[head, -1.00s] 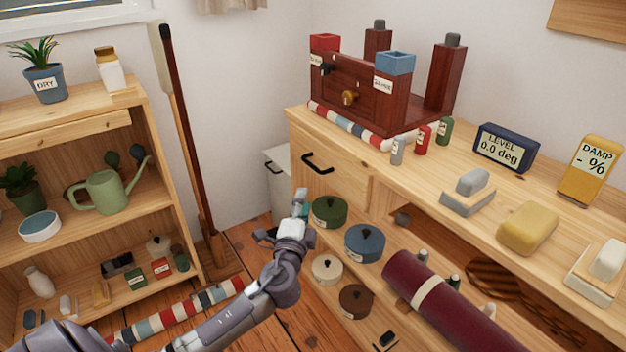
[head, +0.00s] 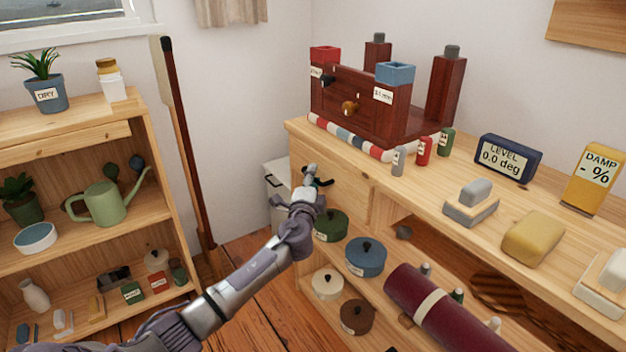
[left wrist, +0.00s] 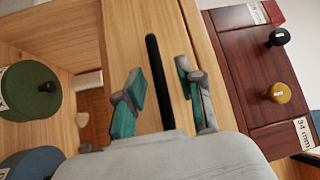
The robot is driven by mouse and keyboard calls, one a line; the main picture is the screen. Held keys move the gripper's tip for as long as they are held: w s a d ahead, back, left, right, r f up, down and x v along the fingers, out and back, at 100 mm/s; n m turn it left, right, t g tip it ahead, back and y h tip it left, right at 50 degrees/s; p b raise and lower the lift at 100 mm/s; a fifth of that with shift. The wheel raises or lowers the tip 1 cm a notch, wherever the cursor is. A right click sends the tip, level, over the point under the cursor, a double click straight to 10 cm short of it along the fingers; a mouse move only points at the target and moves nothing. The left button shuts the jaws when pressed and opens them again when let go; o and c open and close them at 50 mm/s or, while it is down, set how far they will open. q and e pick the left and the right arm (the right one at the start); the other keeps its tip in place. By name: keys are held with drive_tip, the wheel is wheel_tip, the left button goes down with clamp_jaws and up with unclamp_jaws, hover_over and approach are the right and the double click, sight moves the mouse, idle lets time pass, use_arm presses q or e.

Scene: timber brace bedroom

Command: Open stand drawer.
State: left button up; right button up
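The stand is the long wooden unit (head: 345,175) on the right, with its drawer front (head: 350,192) at the upper left under the top. The drawer looks closed. Its black bar handle (left wrist: 156,75) runs between the two teal-padded fingers of my left gripper (left wrist: 160,95) in the left wrist view. The fingers are apart, with gaps on both sides of the handle. In the head view my left gripper (head: 313,178) is at the drawer front and covers much of the handle. My right gripper is in neither view.
A dark red wooden frame (head: 372,105) with knobs stands on the unit's top. Lidded pots, including a green one (head: 331,225), sit on the shelf below the drawer. A shelf unit (head: 70,125) stands left. Wooden floor (head: 250,250) lies between the two units.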

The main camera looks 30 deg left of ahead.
use_arm(q)
clamp_jaws()
drive_tip(key=shift+s+f, duration=0.15)
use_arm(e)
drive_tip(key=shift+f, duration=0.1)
